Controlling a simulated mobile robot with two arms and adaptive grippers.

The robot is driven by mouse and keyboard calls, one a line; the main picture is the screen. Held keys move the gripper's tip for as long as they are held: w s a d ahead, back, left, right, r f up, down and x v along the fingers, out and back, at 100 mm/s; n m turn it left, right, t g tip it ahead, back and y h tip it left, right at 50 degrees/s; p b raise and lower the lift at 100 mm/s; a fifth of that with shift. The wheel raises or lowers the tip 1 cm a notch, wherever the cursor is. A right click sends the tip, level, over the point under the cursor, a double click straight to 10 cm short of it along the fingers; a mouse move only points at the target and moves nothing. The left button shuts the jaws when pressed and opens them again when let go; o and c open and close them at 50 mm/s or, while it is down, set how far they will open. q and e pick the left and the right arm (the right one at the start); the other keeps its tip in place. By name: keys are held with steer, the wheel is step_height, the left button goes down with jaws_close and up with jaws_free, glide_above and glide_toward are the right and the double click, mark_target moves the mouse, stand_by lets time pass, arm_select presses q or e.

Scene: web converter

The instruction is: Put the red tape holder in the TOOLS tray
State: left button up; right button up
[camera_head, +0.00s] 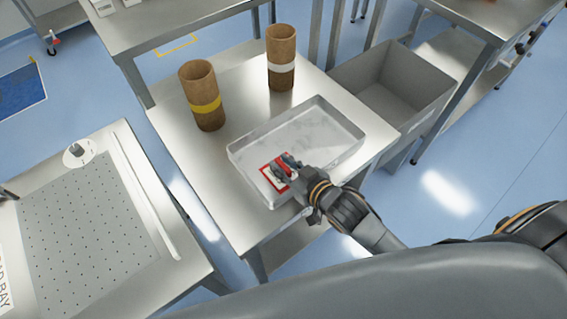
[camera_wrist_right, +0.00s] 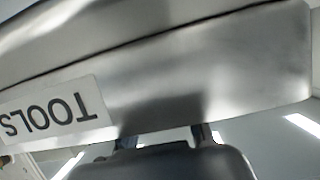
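The TOOLS tray (camera_head: 345,133) is a shallow metal tray on the middle table; its TOOLS label (camera_wrist_right: 55,112) appears upside down in the right wrist view. A red and white object (camera_head: 270,172), apparently the red tape holder, shows inside the tray's near left part. My right gripper (camera_head: 288,162) reaches over the tray's near wall and its fingers overlap this object. I cannot tell whether they grip it or whether it rests on the tray floor. In the right wrist view the tray wall (camera_wrist_right: 220,75) hides the fingertips and the object. My left gripper is not in view.
Two brown cardboard tubes, one with a yellow band (camera_head: 205,105) and one with a white band (camera_head: 281,68), stand behind the tray. A grey bin (camera_head: 385,85) is at the right. A perforated table (camera_head: 85,225) is at the left. The table left of the tray is clear.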

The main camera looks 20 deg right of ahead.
steer(key=shift+r, duration=0.1)
steer(key=v, duration=1.2)
steer(key=shift+b, duration=0.3)
